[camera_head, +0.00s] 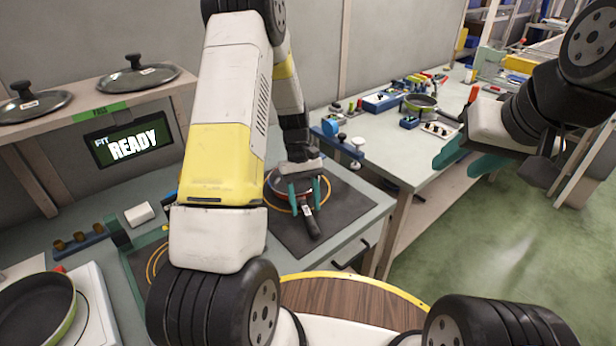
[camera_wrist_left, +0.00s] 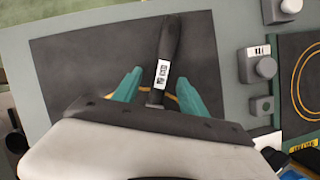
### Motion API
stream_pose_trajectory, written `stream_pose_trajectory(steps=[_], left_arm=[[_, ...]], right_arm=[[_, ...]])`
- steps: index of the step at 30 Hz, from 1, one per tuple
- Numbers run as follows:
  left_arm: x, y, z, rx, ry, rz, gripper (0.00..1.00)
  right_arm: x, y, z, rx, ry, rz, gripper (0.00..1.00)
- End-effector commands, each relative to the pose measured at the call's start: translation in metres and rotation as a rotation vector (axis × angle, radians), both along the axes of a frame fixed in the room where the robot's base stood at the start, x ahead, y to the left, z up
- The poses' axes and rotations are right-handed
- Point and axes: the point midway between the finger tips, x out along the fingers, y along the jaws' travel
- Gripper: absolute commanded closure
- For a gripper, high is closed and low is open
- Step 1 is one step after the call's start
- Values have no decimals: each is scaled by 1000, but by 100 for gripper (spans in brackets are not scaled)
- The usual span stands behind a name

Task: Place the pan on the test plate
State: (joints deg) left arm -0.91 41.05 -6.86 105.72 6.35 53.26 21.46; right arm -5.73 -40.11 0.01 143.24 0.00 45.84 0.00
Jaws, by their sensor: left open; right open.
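A pan with a dark handle (camera_head: 311,224) lies on a dark mat (camera_head: 345,213) that bears an orange ring. My left gripper (camera_head: 306,193) is over it, with its teal fingers on either side of the handle near the pan. In the left wrist view the labelled handle (camera_wrist_left: 170,45) runs between the open fingers (camera_wrist_left: 160,88), with gaps visible; the pan body is mostly hidden by the gripper. A dark ringed plate with a green border (camera_head: 136,262) is partly behind my left arm; it also shows in the left wrist view (camera_wrist_left: 311,105). My right gripper (camera_head: 470,160) is open and empty, above the floor.
Another pan (camera_head: 38,312) sits on a white unit at the lower left. A screen (camera_head: 134,140) reads READY below a shelf with two lids (camera_head: 137,76). A further pan (camera_head: 420,103) and small parts crowd the back table. A round wooden top (camera_head: 350,300) is in front.

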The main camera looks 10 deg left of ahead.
Motion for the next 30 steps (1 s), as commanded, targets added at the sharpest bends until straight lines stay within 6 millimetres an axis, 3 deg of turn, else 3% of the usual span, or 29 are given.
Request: stream_pose_trajectory(steps=[10, 18, 30], left_arm=[[-3, -2, -9, 0, -1, 0, 50], [-3, -2, -9, 0, -1, 0, 100], [-3, -2, -9, 0, 0, 0, 100]], right_arm=[[0, 0, 0, 0, 0, 0, 55], [0, 0, 0, 0, 0, 0, 55], [0, 0, 0, 0, 0, 0, 55]])
